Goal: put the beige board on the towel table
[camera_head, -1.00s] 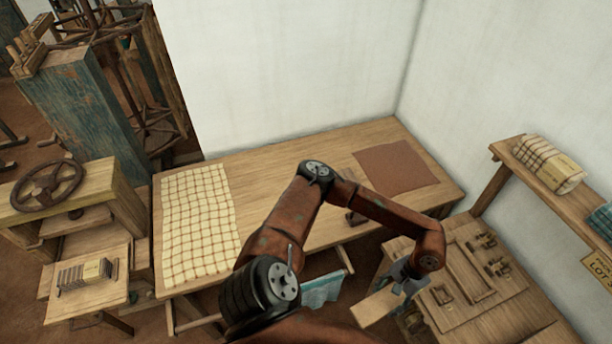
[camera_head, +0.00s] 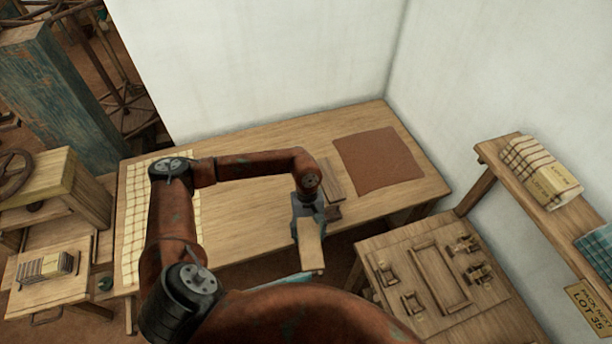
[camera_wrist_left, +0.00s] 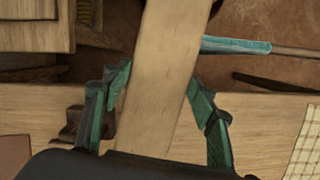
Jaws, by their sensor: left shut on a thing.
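The beige board (camera_head: 311,247) is in my left gripper (camera_head: 307,215), gripped between its fingers and pointing down toward the picture's front. In the left wrist view the board (camera_wrist_left: 168,60) runs between the two green-padded fingers (camera_wrist_left: 157,92). The towel table (camera_head: 265,155) is the long wooden table against the wall. A checked cream towel (camera_head: 133,215) lies on its left end, partly hidden by my arm. The gripper and board are at the table's front edge, right of its middle; the board's far end reaches past the edge. My right gripper is not in view.
A brown mat (camera_head: 378,160) lies on the table's right part, with a dark wooden piece (camera_head: 329,178) beside it. A lower bench with small wooden parts (camera_head: 437,277) stands at front right. A shelf (camera_head: 497,170) is on the right wall. The table's middle is bare.

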